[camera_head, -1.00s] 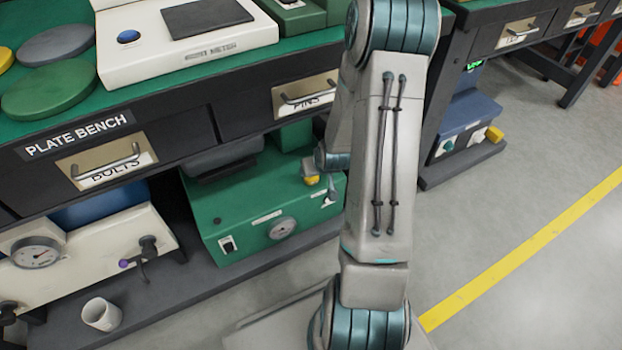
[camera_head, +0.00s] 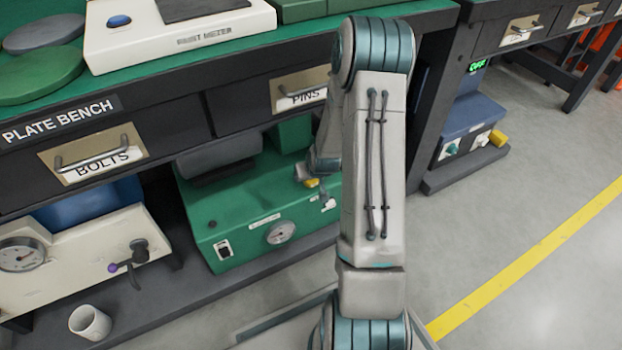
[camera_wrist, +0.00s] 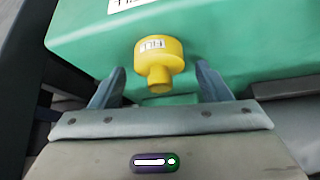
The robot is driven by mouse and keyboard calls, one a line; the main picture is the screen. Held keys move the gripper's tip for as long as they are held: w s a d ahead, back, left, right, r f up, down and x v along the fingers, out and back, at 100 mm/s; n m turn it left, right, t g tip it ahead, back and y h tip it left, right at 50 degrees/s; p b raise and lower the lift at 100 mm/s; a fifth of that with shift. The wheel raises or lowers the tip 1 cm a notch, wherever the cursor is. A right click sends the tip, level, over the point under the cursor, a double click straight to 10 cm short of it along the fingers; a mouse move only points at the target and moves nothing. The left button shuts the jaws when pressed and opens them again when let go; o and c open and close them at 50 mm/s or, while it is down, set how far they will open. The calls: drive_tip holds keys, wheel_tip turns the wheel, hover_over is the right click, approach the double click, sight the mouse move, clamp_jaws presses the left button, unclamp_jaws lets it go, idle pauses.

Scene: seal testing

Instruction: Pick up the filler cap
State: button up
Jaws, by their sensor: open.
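The yellow filler cap (camera_wrist: 157,58) has a wide round body with a label and a narrower stem. In the wrist view it stands out from the green machine (camera_wrist: 225,35). My gripper (camera_wrist: 159,70) is open, with one finger on each side of the cap and a visible gap on both sides. Nothing is held. In the head view a small part of the yellow cap (camera_head: 311,183) shows on top of the green machine (camera_head: 235,215), beside my arm.
The green machine sits on a low shelf under the plate bench, below the drawers (camera_head: 300,92). A cream machine with a gauge (camera_head: 75,250) and a white cup (camera_head: 90,322) are at the left. A blue machine (camera_head: 470,125) stands at the right. The floor at right is clear.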

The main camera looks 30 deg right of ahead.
drive_tip(key=c, duration=1)
drive_tip(key=shift+r, duration=0.1)
